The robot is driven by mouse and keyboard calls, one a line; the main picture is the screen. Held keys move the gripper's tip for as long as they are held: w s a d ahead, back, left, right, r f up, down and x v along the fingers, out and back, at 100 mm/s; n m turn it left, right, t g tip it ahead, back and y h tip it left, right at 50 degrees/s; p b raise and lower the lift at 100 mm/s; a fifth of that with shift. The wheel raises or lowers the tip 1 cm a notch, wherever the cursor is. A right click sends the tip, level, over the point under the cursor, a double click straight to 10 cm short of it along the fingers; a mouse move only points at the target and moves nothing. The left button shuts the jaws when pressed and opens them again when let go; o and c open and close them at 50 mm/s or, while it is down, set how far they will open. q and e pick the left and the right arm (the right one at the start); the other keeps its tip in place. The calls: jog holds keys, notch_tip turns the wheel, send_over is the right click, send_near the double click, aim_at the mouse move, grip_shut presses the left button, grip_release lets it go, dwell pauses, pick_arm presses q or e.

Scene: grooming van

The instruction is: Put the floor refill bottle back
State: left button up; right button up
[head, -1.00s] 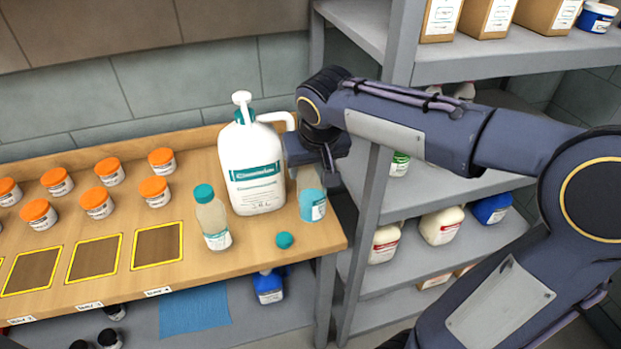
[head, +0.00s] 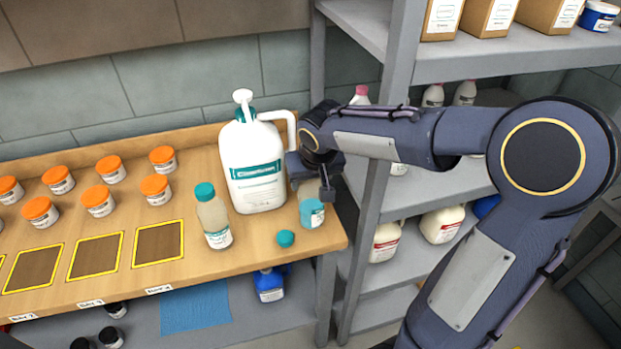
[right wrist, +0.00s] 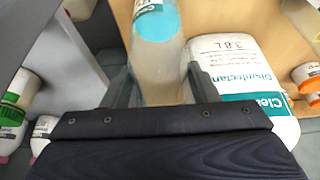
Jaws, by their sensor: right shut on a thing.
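A clear bottle (head: 312,213) with blue liquid in its lower part and a white label stands at the right end of the wooden bench (head: 222,268), right of a large white pump jug (head: 254,170). My right gripper (head: 326,188) is shut on this bottle. In the right wrist view the bottle (right wrist: 158,60) is between the two fingers (right wrist: 158,88), with the jug (right wrist: 245,75) close beside it. The gripper hides the bottle's top in the head view. A loose teal cap (head: 285,238) lies on the bench in front. My left gripper is not in view.
A second clear bottle (head: 213,218) with a teal cap stands left of the jug. Orange-lidded jars (head: 156,188) and yellow-framed squares (head: 158,242) lie further left. A grey shelf rack (head: 375,200) with jugs stands close on the right. A blue bottle (head: 268,285) is under the bench.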

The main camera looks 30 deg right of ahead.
jog(key=o, duration=1.3)
jog(key=shift+r+p, duration=0.3)
jog(key=v, duration=1.2)
jog(key=s+a+f+y, duration=0.1)
jog(key=s+a+f, duration=0.1)
jog(key=s, duration=0.4)
jog(key=s+a+f+t+y, duration=0.1)
jog(key=s+a+f+y, duration=0.1)
jog(key=s+f, duration=0.3)
jog(key=s+a+f+n+y, duration=0.1)
jog(key=s+a+f, duration=0.1)
jog(key=s+f, duration=0.2)
jog(key=shift+s+a+y, duration=0.1)
jog(key=shift+s+y, duration=0.1)
jog(key=shift+s, duration=0.65)
jog(key=shift+s+a+y, duration=0.15)
jog(key=shift+s+y, duration=0.05)
jog(key=shift+s, duration=0.65)
